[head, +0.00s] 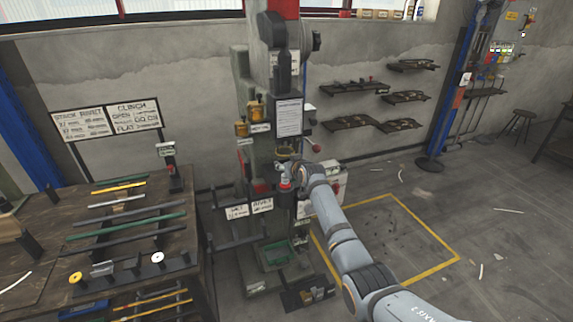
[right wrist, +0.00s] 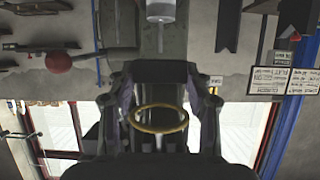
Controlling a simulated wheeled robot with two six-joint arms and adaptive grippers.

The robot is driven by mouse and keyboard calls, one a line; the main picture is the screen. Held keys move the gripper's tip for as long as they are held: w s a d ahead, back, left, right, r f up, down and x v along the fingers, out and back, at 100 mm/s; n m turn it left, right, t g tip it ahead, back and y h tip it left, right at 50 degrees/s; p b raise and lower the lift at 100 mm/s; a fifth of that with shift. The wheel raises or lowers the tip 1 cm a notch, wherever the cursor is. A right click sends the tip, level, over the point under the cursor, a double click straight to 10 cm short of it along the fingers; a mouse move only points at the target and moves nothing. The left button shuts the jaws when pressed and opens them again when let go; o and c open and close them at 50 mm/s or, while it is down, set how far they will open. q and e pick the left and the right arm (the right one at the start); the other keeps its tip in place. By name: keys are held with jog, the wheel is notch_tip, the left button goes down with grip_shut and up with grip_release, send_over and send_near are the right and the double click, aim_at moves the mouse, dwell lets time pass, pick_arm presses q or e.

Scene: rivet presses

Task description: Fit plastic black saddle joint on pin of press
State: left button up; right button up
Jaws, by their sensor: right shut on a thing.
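The press (head: 252,120) stands against the wall in the head view. My right gripper (head: 288,165) is at the press's work area, at the end of the arm from the lower right. A pale cylinder with a thin pin (right wrist: 160,42) shows beyond the fingers, apart from the ring in the picture. I cannot make out a black saddle joint for sure in either view. My left gripper is not in view.
A workbench (head: 40,265) with bars and small parts stands at the left. A green tray (head: 276,256) is low at the press. A red knob (right wrist: 58,62) on a lever shows beside the fingers. Wall shelves (head: 358,123) hang at the right; the floor there is mostly clear.

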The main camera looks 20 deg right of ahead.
jog(key=shift+p, duration=0.3)
dwell(0.5)
jog(key=shift+f+b, duration=1.3)
jog(key=shift+f, duration=0.6)
jog(key=o, duration=1.1)
jog(key=v, duration=1.2)
jog(key=shift+d, duration=0.1)
